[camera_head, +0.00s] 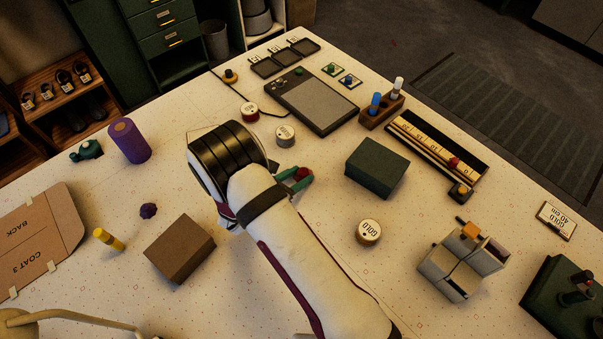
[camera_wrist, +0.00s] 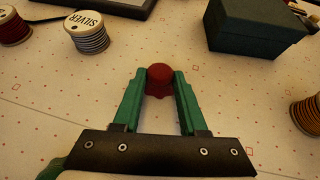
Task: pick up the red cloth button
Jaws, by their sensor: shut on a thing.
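The red cloth button (camera_wrist: 159,78) is a small round dark-red piece between the green fingertips of my gripper (camera_wrist: 159,86) in the wrist view. The fingers are shut on its sides. In the head view the red button (camera_head: 304,173) shows at the tips of my gripper (camera_head: 299,178), over the middle of the table. My arm hides part of the gripper there. I cannot tell whether the button touches the table or is a little above it.
A silver spool (camera_head: 285,136) stands behind my gripper, and a gold spool (camera_head: 368,232) in front to the right. A dark green box (camera_head: 377,167) is to the right, a brown box (camera_head: 180,249) to the left. The cloth around the button is clear.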

